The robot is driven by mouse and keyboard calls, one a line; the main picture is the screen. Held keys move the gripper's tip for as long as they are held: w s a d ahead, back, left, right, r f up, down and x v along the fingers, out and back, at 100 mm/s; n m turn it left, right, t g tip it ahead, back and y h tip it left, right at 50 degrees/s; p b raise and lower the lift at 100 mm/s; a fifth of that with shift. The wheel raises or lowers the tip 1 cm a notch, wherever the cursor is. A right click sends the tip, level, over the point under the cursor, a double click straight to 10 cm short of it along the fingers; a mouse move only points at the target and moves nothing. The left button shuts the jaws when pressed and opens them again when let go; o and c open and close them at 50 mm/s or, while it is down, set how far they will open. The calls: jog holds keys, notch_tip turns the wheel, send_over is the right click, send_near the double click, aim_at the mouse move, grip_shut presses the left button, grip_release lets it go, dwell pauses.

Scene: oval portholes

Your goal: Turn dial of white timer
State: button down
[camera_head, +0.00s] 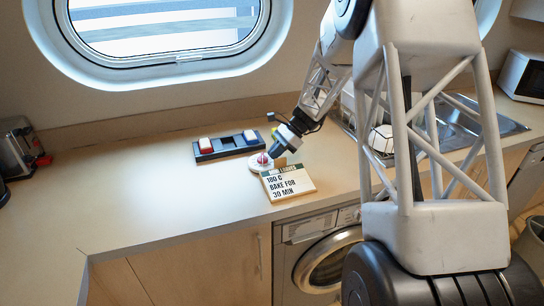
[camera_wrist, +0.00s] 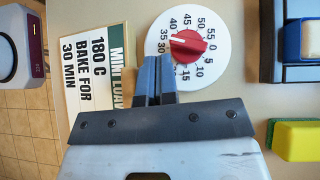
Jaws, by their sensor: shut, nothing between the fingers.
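The white timer (camera_wrist: 222,62) is a round disc with minute numbers and a red dial (camera_wrist: 190,43) in its middle. The dial's white mark points left in the wrist view, near 35 to 40. In the head view the timer (camera_head: 256,165) lies on the counter, partly hidden by my gripper (camera_head: 273,153). In the wrist view my gripper (camera_wrist: 154,75) is shut and empty, its fingertips beside the dial over the timer's lower-left edge. They cover some numbers. I cannot tell whether they touch. A card (camera_wrist: 92,65) beside the timer reads 180 C, bake for 30 min.
A yellow and green sponge (camera_wrist: 297,140) is at the wrist view's right. A toaster (camera_head: 20,150) stands far left and a sink (camera_head: 455,125) is right. The counter's left is clear.

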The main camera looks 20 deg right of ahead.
aim_at(262, 154)
jog(key=shift+v, duration=3)
